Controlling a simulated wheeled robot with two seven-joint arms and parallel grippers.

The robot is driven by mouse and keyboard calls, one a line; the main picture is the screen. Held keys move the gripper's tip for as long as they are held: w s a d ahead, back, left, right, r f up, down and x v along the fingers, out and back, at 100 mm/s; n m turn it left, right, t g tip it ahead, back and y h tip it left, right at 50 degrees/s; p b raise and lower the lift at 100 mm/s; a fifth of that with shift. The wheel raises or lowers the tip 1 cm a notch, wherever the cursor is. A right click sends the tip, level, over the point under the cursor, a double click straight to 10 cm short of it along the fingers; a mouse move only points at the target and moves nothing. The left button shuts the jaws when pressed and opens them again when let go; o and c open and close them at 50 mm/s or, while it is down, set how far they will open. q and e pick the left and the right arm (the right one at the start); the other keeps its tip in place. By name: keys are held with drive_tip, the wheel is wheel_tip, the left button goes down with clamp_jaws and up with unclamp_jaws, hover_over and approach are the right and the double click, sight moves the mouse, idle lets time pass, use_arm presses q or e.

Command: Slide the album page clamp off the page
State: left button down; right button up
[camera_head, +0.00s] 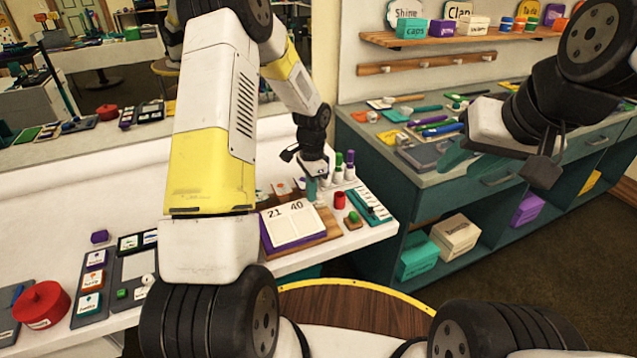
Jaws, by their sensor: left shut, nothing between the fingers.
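An open album (278,232) with white pages marked 21 and 40 and a purple cover lies on a wooden board at the front right of the white table. My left gripper (311,181) points down just behind the album's far edge. It is shut and empty. A teal piece shows at its fingertips; I cannot tell whether it touches them. I cannot make out the page clamp for certain. My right gripper (541,165) hangs in the air at the upper right, far from the album; its finger opening is unclear.
Upright markers (349,167) stand behind. A red lidded pot (42,303) is at the far left.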

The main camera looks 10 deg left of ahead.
sight(322, 198)
use_arm(q)
drive_tip(key=shift+w+d+f, duration=0.4)
drive_tip(key=shift+w+d, duration=0.05)
drive_tip(key=shift+d, duration=0.35)
drive_tip(key=shift+w+d+r, duration=0.25)
drive_tip(key=shift+d+r, duration=0.4)
drive_tip(key=shift+d, duration=0.1)
drive_tip(key=shift+w+d+r, duration=0.15)
drive_tip(key=shift+d+r, duration=0.05)
drive_tip(key=shift+r, duration=0.25)
drive_tip(key=shift+w+a+r, duration=0.1)
drive_tip(key=shift+a+r, duration=0.05)
drive_tip(key=shift+r, duration=1)
drive_tip(key=shift+a+r, duration=0.25)
drive_tip(key=shift+r, duration=0.4)
drive_tip(key=shift+s+a, duration=0.1)
drive_tip(key=shift+s, duration=0.1)
drive_tip(key=shift+a, duration=0.1)
